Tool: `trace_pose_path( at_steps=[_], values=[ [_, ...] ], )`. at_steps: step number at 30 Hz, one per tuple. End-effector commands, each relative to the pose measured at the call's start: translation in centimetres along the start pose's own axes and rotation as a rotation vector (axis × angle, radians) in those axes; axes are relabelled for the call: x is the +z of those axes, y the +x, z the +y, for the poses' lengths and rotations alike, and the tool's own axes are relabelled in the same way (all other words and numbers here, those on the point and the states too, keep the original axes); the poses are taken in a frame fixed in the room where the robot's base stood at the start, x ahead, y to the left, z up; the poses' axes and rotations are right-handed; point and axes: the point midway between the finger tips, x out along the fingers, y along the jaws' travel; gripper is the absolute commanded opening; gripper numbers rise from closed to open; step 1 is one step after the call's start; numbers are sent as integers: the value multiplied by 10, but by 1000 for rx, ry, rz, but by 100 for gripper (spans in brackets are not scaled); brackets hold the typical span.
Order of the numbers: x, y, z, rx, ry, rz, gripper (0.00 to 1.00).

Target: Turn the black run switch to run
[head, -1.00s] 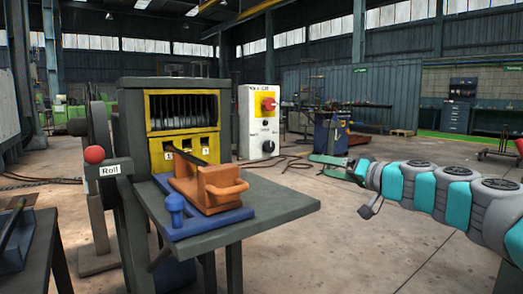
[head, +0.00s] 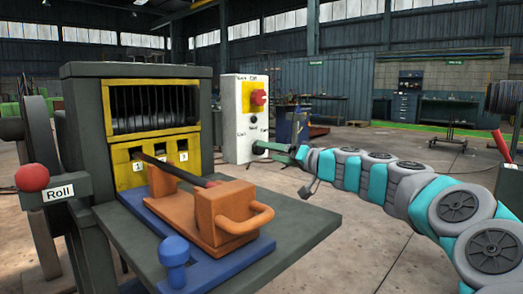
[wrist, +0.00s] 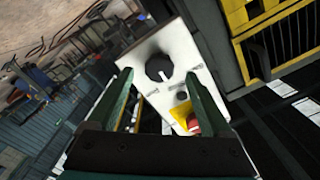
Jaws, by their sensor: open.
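The black run switch (wrist: 160,67) is a round knob with a white pointer mark, low on the white control box (head: 232,120). In the wrist view it shows between and just beyond the tips of my open gripper (wrist: 157,76), with no clear contact. The pointer lies toward the button side, tilted in the picture; its labels are too small to read. In the head view my gripper (head: 268,148) is at the box's lower front and mostly hides the switch. A small black button (head: 253,119) sits above it.
A red knob (head: 258,97) on a yellow plate is at the top of the box. The capstan machine (head: 85,120) stands left, with a table (head: 300,222), an orange handled block (head: 225,215) and a red ball lever (head: 32,177). Floor right of the box is open.

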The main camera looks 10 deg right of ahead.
Motion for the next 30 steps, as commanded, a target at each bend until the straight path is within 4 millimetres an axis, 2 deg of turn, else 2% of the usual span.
trace_pose_path(
  at_steps=[3, 7, 19, 30],
  values=[
    [0, 19, 1, 2, -1, -2, 84],
    [-1, 32, 0, 1, -3, 1, 84],
    [-1, 39, 0, 1, -2, 1, 84],
    [-1, 39, 0, 1, -2, 1, 42]
  ],
)
